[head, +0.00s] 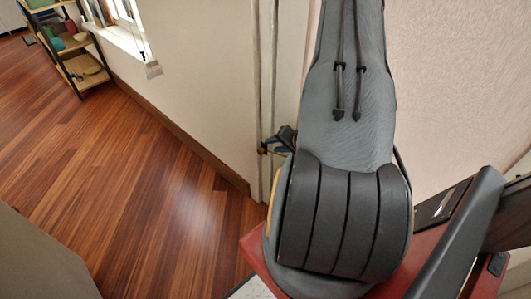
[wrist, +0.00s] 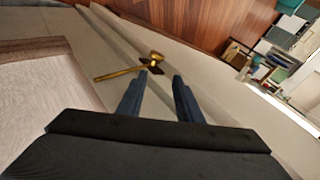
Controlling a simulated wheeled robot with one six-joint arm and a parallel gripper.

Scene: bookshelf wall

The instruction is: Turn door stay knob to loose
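In the wrist view a brass door stay knob (wrist: 155,59) sits on a small dark mount. A brass rod (wrist: 116,74) runs from it to the left. My gripper (wrist: 160,75) is open, with two dark blue fingers apart and nothing seen between them. The knob shows just beyond the fingertips, nearer the left finger; I cannot tell the exact gap. In the head view my gripper (head: 284,137) is partly hidden by my arm. A small brass bit (head: 263,150) shows by its tip at the door frame. The knob's turn position cannot be read.
A pale wall and door frame (head: 267,85) stand close beside my gripper. Open wooden floor (head: 170,190) lies to the left. A shelf (head: 75,60) with several items and a window (head: 125,25) are at the back left.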

